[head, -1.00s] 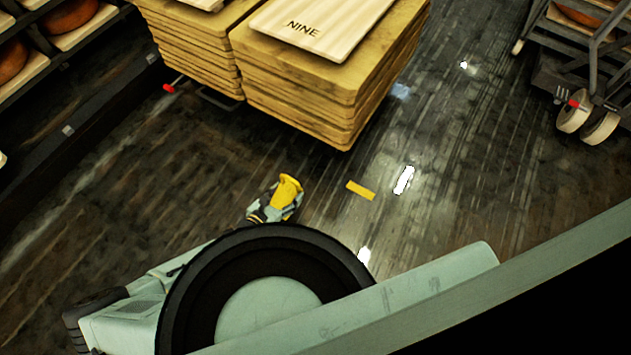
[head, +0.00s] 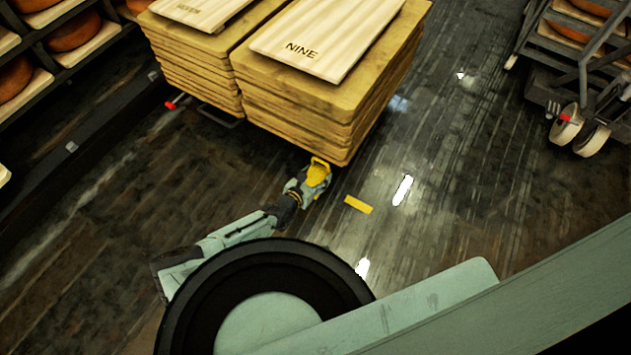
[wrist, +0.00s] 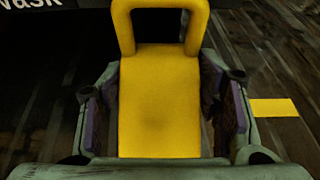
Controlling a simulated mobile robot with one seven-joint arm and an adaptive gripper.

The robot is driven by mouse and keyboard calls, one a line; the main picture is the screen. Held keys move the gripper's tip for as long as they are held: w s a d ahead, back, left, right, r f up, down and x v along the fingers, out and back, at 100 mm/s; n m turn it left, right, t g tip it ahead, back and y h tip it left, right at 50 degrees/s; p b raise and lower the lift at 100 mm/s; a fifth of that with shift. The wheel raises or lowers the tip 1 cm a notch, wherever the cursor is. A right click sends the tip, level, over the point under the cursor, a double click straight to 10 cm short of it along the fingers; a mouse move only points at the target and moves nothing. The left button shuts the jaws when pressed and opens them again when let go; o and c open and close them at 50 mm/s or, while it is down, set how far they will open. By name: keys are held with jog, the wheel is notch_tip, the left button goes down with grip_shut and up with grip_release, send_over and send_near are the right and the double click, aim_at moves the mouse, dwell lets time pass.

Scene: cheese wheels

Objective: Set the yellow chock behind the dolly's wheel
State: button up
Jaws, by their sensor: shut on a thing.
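The yellow chock (head: 319,170) is held in my gripper (head: 310,185) low down, close to the near lower corner of the board-laden dolly. In the wrist view the chock (wrist: 160,105) shows as a sloped yellow block with a loop handle at its far end. The two fingers of my gripper (wrist: 160,118) press on its left and right sides. The dolly carries two tall stacks of wooden boards (head: 290,110). Its wheels are hidden under the stacks, so I cannot tell how far the chock is from one.
A yellow floor mark (head: 358,204) lies right of my gripper. A grey cart (head: 575,80) with pale wheels stands at the upper right. Shelves with cheese wheels (head: 75,30) line the upper left. The dark floor (head: 450,190) between dolly and cart is clear.

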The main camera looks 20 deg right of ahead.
aim_at(316, 181)
jog(key=shift+a+f+b, duration=0.1)
jog(key=shift+f+b, duration=0.2)
jog(key=shift+f, duration=1.35)
jog(key=shift+f, duration=0.2)
jog(key=o, duration=1.5)
jog(key=shift+s, duration=0.1)
jog(key=shift+r, duration=0.1)
jog(key=shift+r, duration=0.2)
jog(key=p+v, duration=0.2)
jog(key=v, duration=0.9)
jog(key=shift+s+a+r+p, duration=0.15)
jog(key=shift+s+a+p, duration=0.1)
jog(key=shift+a+p, duration=0.05)
